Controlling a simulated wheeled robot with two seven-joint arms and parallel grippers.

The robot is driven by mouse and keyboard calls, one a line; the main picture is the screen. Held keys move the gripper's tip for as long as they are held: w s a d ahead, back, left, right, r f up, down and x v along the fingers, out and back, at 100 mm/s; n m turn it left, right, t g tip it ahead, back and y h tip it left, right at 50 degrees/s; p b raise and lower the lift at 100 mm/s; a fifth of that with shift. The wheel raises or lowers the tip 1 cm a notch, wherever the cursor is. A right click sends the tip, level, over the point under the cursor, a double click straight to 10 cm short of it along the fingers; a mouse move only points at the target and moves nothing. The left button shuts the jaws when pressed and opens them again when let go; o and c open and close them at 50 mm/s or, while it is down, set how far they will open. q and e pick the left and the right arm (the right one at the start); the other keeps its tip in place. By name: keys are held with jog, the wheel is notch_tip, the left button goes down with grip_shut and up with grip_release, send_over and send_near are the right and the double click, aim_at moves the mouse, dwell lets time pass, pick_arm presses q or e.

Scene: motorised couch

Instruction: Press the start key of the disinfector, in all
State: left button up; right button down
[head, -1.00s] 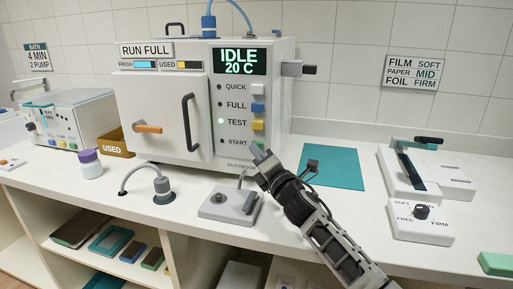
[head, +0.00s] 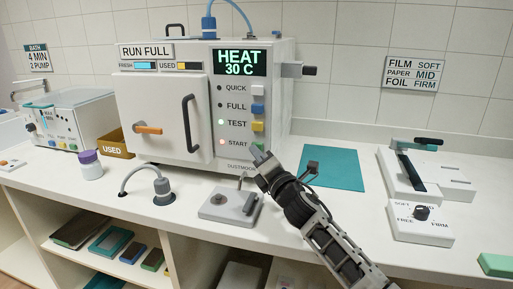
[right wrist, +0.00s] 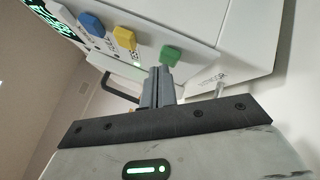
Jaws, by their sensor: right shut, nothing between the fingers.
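The disinfector (head: 165,95) is a white box on the counter with a closed door. My left gripper is not in view.
A sign (head: 146,50) on the disinfector says RUN FULL. A grey box with a small lever (head: 230,207) stands in front of it, beside a hose fitting (head: 163,191). A teal mat (head: 335,168) and a sealer (head: 425,175) lie to the right.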

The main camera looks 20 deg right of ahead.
jog(key=shift+s+a, duration=0.3)
jog(key=shift+s, duration=0.1)
jog(key=shift+s, duration=0.1)
jog(key=shift+s+a+p, duration=0.35)
jog(key=shift+s+a, duration=0.35)
jog(key=shift+s, duration=0.3)
jog(key=shift+s+a+p, duration=0.35)
jog(key=shift+s+a, duration=0.35)
jog(key=shift+s, duration=0.3)
